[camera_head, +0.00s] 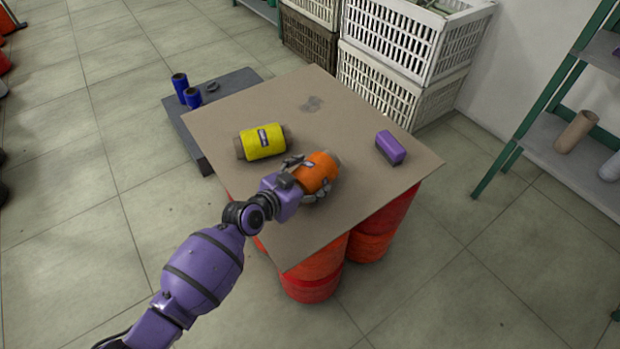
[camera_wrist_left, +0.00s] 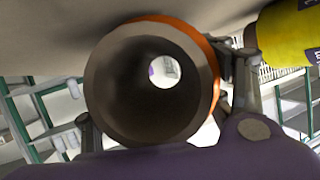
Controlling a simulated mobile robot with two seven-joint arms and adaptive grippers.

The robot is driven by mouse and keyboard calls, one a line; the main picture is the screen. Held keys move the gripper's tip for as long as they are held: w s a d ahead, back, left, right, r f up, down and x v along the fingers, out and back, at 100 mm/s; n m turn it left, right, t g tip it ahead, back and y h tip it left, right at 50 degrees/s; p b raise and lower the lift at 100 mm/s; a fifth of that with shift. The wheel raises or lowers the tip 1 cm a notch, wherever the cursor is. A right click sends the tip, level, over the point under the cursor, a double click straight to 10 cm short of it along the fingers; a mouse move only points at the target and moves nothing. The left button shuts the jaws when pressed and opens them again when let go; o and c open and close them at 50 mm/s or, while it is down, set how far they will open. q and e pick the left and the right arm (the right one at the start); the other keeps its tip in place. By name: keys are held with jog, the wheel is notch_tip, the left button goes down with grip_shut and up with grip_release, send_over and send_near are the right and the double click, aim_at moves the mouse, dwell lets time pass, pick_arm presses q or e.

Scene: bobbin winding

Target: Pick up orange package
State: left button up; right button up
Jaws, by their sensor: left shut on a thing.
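The orange package (camera_head: 318,171) is a spool of orange thread on a brown tube, at the right-front part of the brown table top (camera_head: 370,200). My left gripper (camera_head: 316,178) is shut on it, with fingers on both sides. In the left wrist view the orange package (camera_wrist_left: 208,50) shows end-on, its hollow tube facing the camera, between the fingers. I cannot tell whether it touches the table. My right gripper is in neither view.
A yellow spool (camera_head: 262,142) lies left of the orange one. A purple block (camera_head: 390,148) lies to the right. White crates (camera_head: 400,90) stand behind the table, blue spools (camera_head: 181,88) on a grey platform (camera_head: 236,82) at the left. A green-framed shelf (camera_head: 545,120) stands right.

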aim_at(302, 182)
pick_arm(q)
notch_tip(302, 182, up, 3)
jog(key=shift+w+f+p, duration=0.1)
jog(key=shift+p, duration=0.35)
jog(key=s+r+p, duration=0.1)
jog(key=r, duration=0.1)
jog(key=s+a+r, duration=0.1)
jog(key=s, duration=0.1)
jog(key=s+r+p, duration=0.1)
jog(key=r, duration=0.1)
jog(key=shift+s+a+r+p, duration=0.15)
jog(key=shift+a+r+p, duration=0.15)
jog(key=shift+a+r, duration=0.05)
jog(key=s+a+r+p, duration=0.1)
jog(key=s+a+r, duration=0.2)
jog(key=s, duration=0.5)
jog(key=shift+s+a+r+p, duration=0.3)
jog(key=shift+s+r, duration=0.1)
jog(key=shift+r, duration=0.15)
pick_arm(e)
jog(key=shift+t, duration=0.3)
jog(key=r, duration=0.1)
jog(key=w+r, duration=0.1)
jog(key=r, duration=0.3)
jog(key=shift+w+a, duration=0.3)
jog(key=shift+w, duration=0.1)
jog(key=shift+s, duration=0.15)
pick_arm(q)
jog(key=shift+d+r, duration=0.1)
